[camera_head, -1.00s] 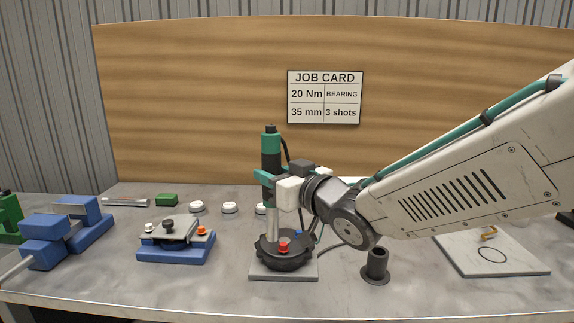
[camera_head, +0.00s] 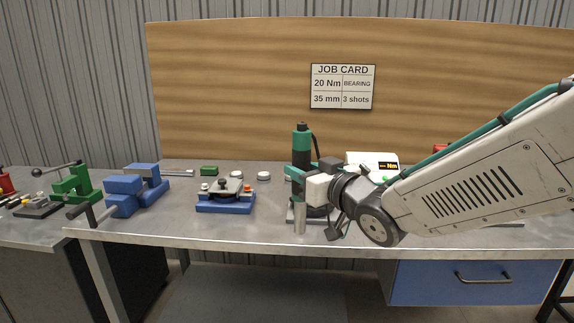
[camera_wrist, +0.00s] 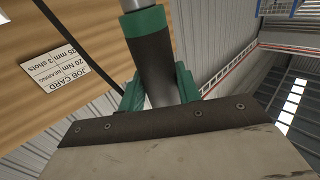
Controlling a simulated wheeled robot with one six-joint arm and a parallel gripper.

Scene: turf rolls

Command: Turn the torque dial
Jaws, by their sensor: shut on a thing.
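My gripper (camera_head: 304,173), with green fingers, is shut around a green and black cylindrical tool (camera_head: 301,145). The tool stands upright with a silver shaft (camera_head: 299,218) below and a dark cord at its top. In the wrist view my gripper (camera_wrist: 158,94) clasps the tool's dark body (camera_wrist: 152,58), and the silver shaft shows at the top edge. A white box (camera_head: 372,158) with a lit display (camera_head: 388,166) reading "Nm" stands behind my wrist; the full reading is not legible. I cannot make out a torque dial. The job card (camera_head: 342,86) reads 20 Nm, bearing, 35 mm, 3 shots.
A blue fixture (camera_head: 225,207) with a grey top sits left of the tool. A blue vise (camera_head: 122,197) is farther left. The bench's front edge (camera_head: 250,246) runs below the tool.

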